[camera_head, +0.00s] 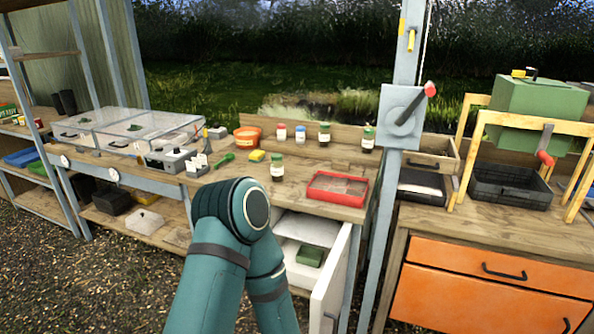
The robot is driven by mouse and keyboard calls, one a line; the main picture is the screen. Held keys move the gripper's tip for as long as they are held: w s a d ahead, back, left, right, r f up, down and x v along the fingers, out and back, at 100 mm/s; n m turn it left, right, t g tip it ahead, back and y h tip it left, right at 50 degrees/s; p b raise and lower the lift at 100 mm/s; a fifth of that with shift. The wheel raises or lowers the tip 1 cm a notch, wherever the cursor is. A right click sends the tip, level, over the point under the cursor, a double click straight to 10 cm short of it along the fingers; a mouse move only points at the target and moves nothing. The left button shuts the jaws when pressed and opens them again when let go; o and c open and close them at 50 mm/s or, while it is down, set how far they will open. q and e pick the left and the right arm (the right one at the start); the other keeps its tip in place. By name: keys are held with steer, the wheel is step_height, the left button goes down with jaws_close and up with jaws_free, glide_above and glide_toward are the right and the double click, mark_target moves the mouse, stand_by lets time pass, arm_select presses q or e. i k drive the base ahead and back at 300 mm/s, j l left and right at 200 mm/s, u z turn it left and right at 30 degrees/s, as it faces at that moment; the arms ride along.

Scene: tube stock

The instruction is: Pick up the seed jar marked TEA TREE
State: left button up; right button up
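Several small jars stand on the wooden bench. One jar with a dark green cap (277,171) stands nearest the front. Behind it, along the back, are a red-capped jar (282,133), a blue-capped jar (300,134), a green-capped jar (324,134) and another green-capped jar (368,141) near the post. The labels are too small to read, so I cannot tell which is marked TEA TREE. One of my teal arms rises from the bottom with its bent joint in front of the bench edge. Neither of my grippers shows.
A red-rimmed tray (337,199) lies at the bench's front right. An open white drawer (328,285) juts out below it. A grey post (385,200) with a crank stands right of the jars. An orange pot (247,137) and clear-lidded boxes (128,130) are on the left.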

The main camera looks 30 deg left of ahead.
mark_target(277, 168)
steer(key=i+j+z, duration=0.1)
steer(key=j+z, duration=0.55)
steer(key=z, duration=0.2)
steer(key=j+z, duration=0.35)
steer(key=j, duration=1.15)
steer(key=k+j+z, duration=0.1)
steer(key=j, duration=0.35)
steer(key=k+j+z, duration=0.1)
steer(key=j, duration=0.4)
steer(key=k+j, duration=0.1)
steer(key=j, duration=0.35)
